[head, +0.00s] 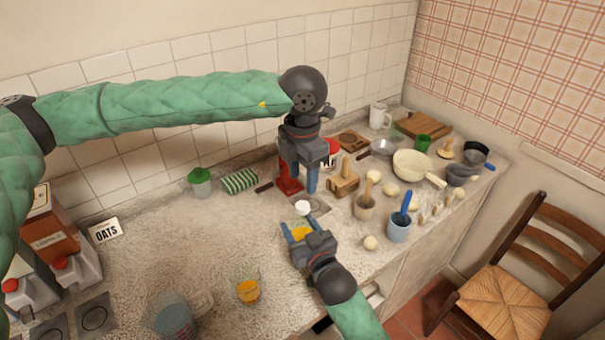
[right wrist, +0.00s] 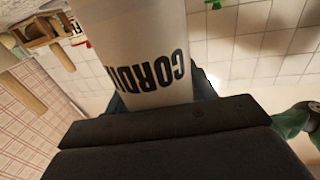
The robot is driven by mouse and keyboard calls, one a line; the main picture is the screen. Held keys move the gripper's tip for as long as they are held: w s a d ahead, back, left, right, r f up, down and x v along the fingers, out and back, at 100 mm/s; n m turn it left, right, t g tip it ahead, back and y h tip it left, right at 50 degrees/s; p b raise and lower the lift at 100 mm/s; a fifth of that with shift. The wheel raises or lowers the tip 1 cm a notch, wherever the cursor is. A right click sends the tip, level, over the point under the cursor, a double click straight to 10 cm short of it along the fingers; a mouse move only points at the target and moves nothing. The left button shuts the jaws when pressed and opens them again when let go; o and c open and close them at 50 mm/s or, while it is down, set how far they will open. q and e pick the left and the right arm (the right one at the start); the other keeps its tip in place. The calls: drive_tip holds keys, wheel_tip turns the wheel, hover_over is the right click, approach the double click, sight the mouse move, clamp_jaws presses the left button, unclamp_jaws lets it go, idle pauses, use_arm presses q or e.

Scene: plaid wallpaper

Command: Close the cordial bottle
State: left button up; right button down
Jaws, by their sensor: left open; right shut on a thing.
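The cordial bottle (right wrist: 150,50) fills the middle of the right wrist view, pale with black lettering. My right gripper (head: 301,230) is shut on it; in the head view its yellow part (head: 300,233) shows between the fingers. A small white round piece (head: 302,208) shows just beyond it; I cannot tell whether this is a cap or the bottle's top. My left gripper (head: 299,188) is open and points down, beyond and above the right one. A red object (head: 289,180) shows by its left finger; whether they touch is unclear. The bottle's mouth is not clear.
A glass with orange drink (head: 248,290) and a clear jug (head: 176,315) stand at the front. A green-lidded jar (head: 200,182) and a striped green cloth (head: 240,181) lie left. Wooden utensils, cups and a cream pan (head: 412,164) crowd the right. The counter's left middle is clear.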

sight(302, 205)
use_arm(q)
drive_tip(key=shift+f, duration=0.1)
drive_tip(key=shift+f, duration=3.95)
drive_tip(key=c, duration=1)
drive_tip(key=shift+c, duration=0.2)
drive_tip(key=o, duration=1.2)
drive_tip(key=shift+c, duration=0.2)
wheel_tip(302, 205, up, 12)
